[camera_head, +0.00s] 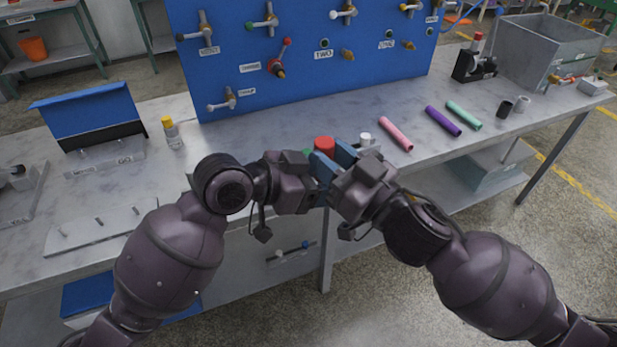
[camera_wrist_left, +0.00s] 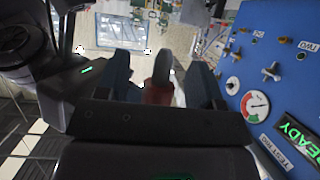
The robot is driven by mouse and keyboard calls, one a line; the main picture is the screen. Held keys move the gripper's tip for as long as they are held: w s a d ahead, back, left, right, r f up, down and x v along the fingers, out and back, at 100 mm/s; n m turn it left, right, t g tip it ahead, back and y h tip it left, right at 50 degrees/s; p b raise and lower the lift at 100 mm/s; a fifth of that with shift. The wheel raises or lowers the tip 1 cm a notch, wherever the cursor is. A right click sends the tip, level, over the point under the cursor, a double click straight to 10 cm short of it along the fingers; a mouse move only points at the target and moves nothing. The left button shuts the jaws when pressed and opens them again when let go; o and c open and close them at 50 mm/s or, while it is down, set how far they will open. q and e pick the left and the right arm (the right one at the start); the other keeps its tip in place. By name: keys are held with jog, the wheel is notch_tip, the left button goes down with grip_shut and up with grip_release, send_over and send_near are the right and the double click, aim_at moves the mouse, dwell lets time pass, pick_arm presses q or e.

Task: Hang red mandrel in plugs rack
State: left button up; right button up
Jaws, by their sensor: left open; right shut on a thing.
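The red mandrel (camera_head: 324,145) shows as a short red end between my two grippers, above the front part of the bench. My right gripper (camera_head: 343,158) is shut on it. My left gripper (camera_head: 318,166) is open, with its fingers close to the same spot. In the left wrist view, red (camera_wrist_left: 158,93) shows between the open left fingers (camera_wrist_left: 162,84), with a dark finger tip beside it. Most of the mandrel is hidden by the grippers. I cannot tell for certain which fixture is the plugs rack; a low grey plate with upright pegs (camera_head: 97,232) lies at the left front.
The blue panel (camera_head: 300,85) with valves stands behind my grippers. Pink (camera_head: 396,133), purple (camera_head: 443,121) and green (camera_head: 463,115) hoses lie on the right. A yellow-capped bottle (camera_head: 172,133) and a blue-backed holder (camera_head: 95,120) stand left. A grey bin (camera_head: 548,50) is at the far right.

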pick_arm(q)
jog(key=c, duration=0.9)
jog(key=shift+c, duration=1.1)
pick_arm(e)
jog(key=o, duration=1)
pick_arm(q)
jog(key=shift+d, duration=0.1)
pick_arm(e)
jog(key=shift+o, duration=0.2)
jog(key=shift+s+a, duration=0.1)
jog(key=shift+s, duration=0.1)
